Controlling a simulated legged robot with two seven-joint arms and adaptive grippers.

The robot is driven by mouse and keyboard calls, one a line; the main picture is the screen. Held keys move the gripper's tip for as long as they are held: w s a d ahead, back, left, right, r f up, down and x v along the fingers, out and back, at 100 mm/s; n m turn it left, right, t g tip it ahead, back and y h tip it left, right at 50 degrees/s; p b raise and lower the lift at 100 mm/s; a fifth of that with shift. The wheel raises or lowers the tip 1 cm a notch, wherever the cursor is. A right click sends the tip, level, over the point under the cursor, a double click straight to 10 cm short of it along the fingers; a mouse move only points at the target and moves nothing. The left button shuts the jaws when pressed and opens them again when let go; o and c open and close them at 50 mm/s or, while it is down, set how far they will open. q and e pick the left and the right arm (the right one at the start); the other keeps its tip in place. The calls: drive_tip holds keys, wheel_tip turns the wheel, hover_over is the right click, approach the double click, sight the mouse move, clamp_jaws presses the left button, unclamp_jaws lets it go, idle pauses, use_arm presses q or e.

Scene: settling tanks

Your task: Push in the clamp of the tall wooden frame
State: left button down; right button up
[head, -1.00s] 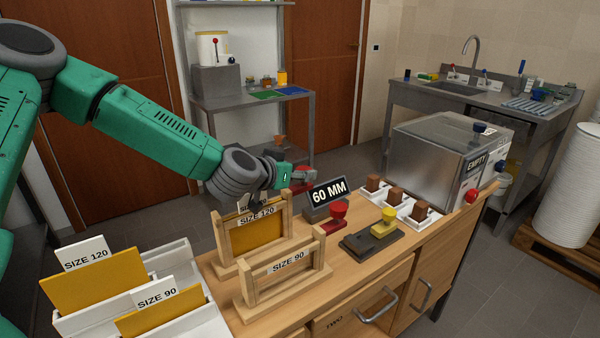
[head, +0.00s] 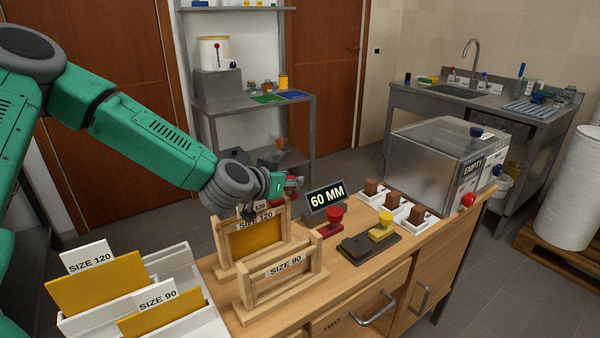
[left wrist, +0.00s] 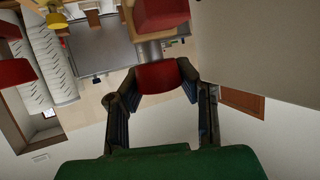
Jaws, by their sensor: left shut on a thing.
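The tall wooden frame (head: 283,224) stands on the wooden bench top, with a yellow panel (head: 256,238) inside it and a SIZE 120 label on its top rail. My left gripper (head: 291,184) is just above and behind the frame's upper right corner, largely hidden by its own wrist. In the left wrist view its fingers (left wrist: 160,88) are closed around a red block (left wrist: 163,77), which looks like the clamp's handle. How the block joins the frame is hidden. My right gripper is not in view.
The lower SIZE 90 frame (head: 246,294) stands directly in front. A white rack (head: 192,263) of yellow panels is at left. A 60 MM sign (head: 327,197), a red-knobbed piece (head: 334,216) and a yellow-knobbed device (head: 371,243) stand to the right.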

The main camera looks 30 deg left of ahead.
use_arm(q)
drive_tip(key=shift+s+d+f, duration=0.1)
drive_tip(key=shift+s, duration=0.35)
drive_tip(key=shift+f, duration=0.15)
drive_tip(key=shift+a+f, duration=0.1)
drive_tip(key=shift+a, duration=0.1)
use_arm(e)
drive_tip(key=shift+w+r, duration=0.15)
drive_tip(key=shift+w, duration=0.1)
use_arm(q)
drive_tip(key=c, duration=1.4)
unclamp_jaws()
drive_tip(key=o, duration=0.3)
drive_tip(key=shift+s+a, duration=0.15)
drive_tip(key=shift+s, duration=0.05)
drive_tip(key=shift+o, duration=0.2)
drive_tip(key=shift+r, duration=0.2)
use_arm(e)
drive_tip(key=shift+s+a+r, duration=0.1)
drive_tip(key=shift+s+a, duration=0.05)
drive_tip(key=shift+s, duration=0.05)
